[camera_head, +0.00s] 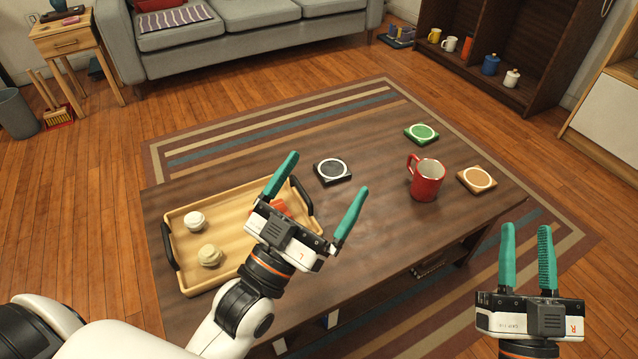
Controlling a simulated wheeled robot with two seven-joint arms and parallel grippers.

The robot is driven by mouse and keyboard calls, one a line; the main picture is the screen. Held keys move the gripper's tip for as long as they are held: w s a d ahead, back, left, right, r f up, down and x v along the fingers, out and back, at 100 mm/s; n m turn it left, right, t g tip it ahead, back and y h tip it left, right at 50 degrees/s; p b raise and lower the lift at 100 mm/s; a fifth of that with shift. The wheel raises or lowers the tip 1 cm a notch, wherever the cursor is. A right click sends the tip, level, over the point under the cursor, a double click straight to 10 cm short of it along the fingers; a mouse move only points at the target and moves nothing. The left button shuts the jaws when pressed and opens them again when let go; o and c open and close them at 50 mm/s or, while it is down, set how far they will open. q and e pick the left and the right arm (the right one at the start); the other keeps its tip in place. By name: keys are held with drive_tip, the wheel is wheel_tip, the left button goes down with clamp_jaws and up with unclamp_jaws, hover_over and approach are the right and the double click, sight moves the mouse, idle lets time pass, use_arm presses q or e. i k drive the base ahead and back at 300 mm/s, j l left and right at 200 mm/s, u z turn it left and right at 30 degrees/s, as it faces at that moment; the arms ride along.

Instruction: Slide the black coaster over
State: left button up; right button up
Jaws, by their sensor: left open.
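The black coaster (333,171) is a dark square with a pale ring on top. It lies flat on the brown table (385,235), just right of the tray. My left gripper (324,178) has its green fingers spread wide and empty.
A wooden tray (180,262) with dark handles holds two pale round items (209,255) and something red (281,207), partly hidden by my left gripper. A red mug (427,181), a green coaster (421,133) and an orange-brown coaster (478,179) stand to the right. The table's middle is clear.

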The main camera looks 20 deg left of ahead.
sight(334, 170)
drive_tip(key=u, duration=0.35)
drive_tip(key=i+l+u, duration=0.4)
drive_tip(key=l, duration=0.2)
drive_tip(key=l+u, duration=0.2)
drive_tip(key=i+l+u, duration=0.2)
drive_tip(key=l, duration=0.25)
drive_tip(key=i+l, duration=0.1)
drive_tip(key=l, duration=0.65)
drive_tip(key=i+l, duration=0.15)
drive_tip(key=l, duration=0.25)
drive_tip(key=u, duration=0.05)
